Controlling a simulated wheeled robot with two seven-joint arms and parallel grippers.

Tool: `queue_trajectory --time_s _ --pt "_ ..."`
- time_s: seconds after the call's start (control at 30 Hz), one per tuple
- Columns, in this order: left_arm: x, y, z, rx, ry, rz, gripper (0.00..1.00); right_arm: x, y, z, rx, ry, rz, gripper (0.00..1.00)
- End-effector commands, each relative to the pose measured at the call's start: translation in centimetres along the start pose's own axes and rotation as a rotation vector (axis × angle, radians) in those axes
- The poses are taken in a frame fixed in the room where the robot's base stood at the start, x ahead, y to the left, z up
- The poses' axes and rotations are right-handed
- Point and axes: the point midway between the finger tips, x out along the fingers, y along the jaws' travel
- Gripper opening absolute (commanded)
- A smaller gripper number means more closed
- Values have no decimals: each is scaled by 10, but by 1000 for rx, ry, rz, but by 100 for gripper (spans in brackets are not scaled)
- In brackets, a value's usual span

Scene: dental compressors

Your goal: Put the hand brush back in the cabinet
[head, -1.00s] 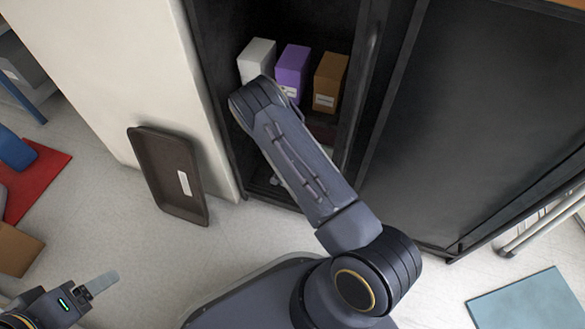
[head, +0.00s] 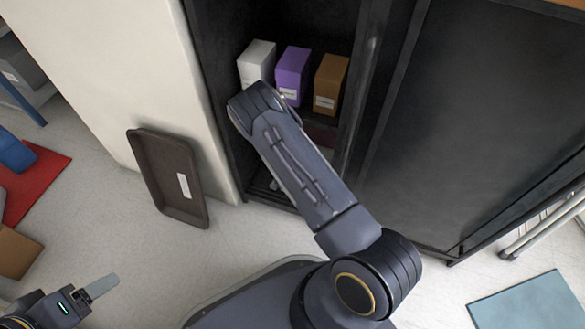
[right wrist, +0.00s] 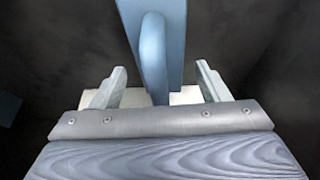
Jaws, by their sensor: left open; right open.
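In the right wrist view a blue object (right wrist: 152,45), which looks like the hand brush, stands between the two fingers of my right gripper (right wrist: 160,88). The fingers are open, with a visible gap on each side of it. Pale blocks show behind the fingers, and I cannot tell if they belong to it. In the head view my right arm reaches into the dark cabinet (head: 222,110), and its gripper is hidden there. My left gripper (head: 92,290) is open and empty at the lower left, above the floor.
White (head: 257,62), purple (head: 293,72) and brown (head: 329,85) boxes stand on the cabinet shelf, above and beside my arm. A dark tray (head: 170,178) leans by the pale wall. A blue-grey mat (head: 530,303) lies at the lower right. The right cabinet door (head: 480,110) is closed.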

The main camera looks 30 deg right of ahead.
Motion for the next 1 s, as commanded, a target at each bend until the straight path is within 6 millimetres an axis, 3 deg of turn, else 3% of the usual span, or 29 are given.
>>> queue_trajectory --time_s 0.3,0.5,0.7,1.0 --pt "-27 12 -14 0 0 0 69 -71 -1 -3 -2 2 -3 69" --pt "-36 16 -18 0 0 0 69 -102 -1 -2 0 1 -2 69" --pt "-38 18 -20 0 0 0 69 -114 0 -1 0 1 -1 69" --pt "-38 17 -19 0 0 0 69 -114 0 0 0 1 -1 69"
